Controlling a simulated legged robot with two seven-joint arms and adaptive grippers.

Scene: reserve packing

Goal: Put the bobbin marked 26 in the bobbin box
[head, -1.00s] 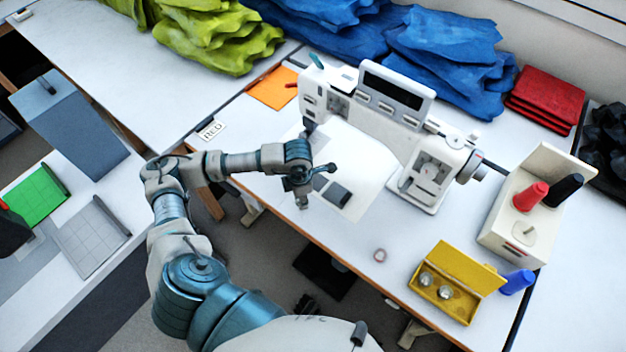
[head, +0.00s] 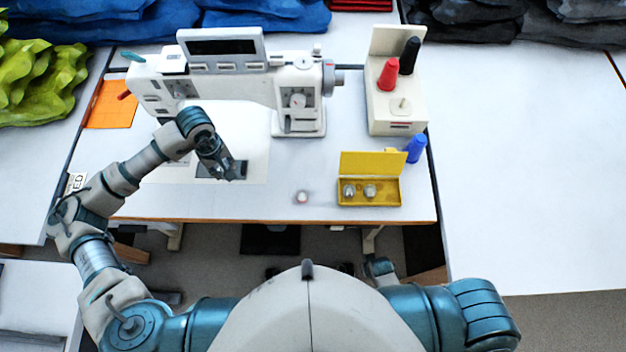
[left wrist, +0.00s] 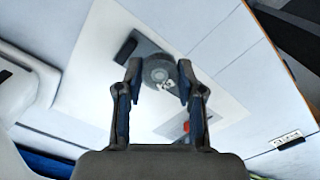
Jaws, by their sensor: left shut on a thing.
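My left gripper (head: 230,176) is over the sewing machine bed, beside a dark plate (head: 208,169). In the left wrist view my left gripper (left wrist: 159,82) is shut on a grey round bobbin (left wrist: 157,68) between its fingertips. The bobbin has a small white marking that I cannot read surely. The yellow bobbin box (head: 370,199) stands open at the right front of the sewing table, its lid raised at the back. Two silvery bobbins (head: 349,191) (head: 370,191) are in it. Another small bobbin (head: 301,197) lies on the table left of the box. My right gripper is not visible.
The white sewing machine (head: 230,85) stands behind my left gripper. The tabletop between machine and box is mostly clear.

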